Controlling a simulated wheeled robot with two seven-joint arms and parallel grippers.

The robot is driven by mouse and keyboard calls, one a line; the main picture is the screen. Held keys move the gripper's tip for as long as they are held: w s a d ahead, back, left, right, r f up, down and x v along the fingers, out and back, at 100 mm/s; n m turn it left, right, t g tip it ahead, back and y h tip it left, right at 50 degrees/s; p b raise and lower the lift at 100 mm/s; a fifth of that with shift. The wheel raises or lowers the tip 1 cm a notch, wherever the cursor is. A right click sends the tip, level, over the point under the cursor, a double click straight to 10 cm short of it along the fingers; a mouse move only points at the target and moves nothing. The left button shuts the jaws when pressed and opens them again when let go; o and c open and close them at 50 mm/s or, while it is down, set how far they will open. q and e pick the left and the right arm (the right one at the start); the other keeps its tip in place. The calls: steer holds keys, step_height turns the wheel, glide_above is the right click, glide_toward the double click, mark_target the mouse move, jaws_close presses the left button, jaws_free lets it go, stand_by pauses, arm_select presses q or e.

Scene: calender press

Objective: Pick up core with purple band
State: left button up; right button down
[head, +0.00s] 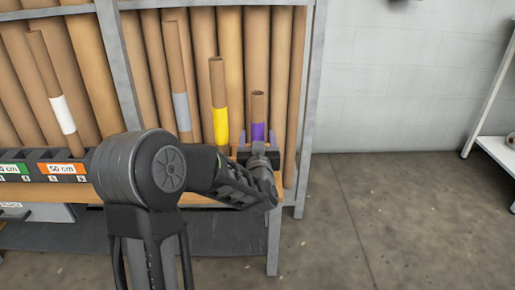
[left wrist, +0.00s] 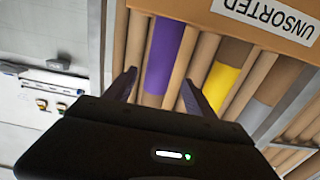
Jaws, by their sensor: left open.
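The core with the purple band (head: 258,107) is a short brown cardboard tube standing upright at the right end of the rack. Its purple band also shows in the left wrist view (left wrist: 168,55). My left gripper (head: 257,140) is open in front of the band, one finger to each side of the core. In the left wrist view the open fingers (left wrist: 160,88) also flank the banded tube, with gaps on both sides. I cannot tell how far the core reaches in between them. The core's lower end is hidden behind the gripper. My right gripper is not in view.
A taller core with a yellow band (head: 221,125) stands just left of it. Cores with a grey band (head: 182,112) and a white band (head: 63,115) stand further left. Long brown tubes (head: 233,60) fill the rack behind. Floor to the right (head: 400,200) is clear.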

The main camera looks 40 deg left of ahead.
mark_target(257, 133)
arm_select(q)
steer(key=shift+r, duration=0.15)
steer(key=shift+a, duration=0.1)
steer(key=shift+x, duration=0.9)
steer(key=shift+w+a+b, duration=0.15)
steer(key=shift+w+b, duration=0.15)
steer(key=shift+w, duration=0.05)
steer(key=shift+w+a+f+b, duration=0.2)
steer(key=shift+w+a+b, duration=0.05)
steer(key=shift+w+b, duration=0.05)
steer(key=b+x, duration=0.1)
steer(key=x, duration=0.2)
steer(key=shift+w+f+b, duration=0.15)
steer(key=shift+w+b, duration=0.15)
steer(key=shift+b, duration=0.05)
steer(key=shift+w+a, duration=0.35)
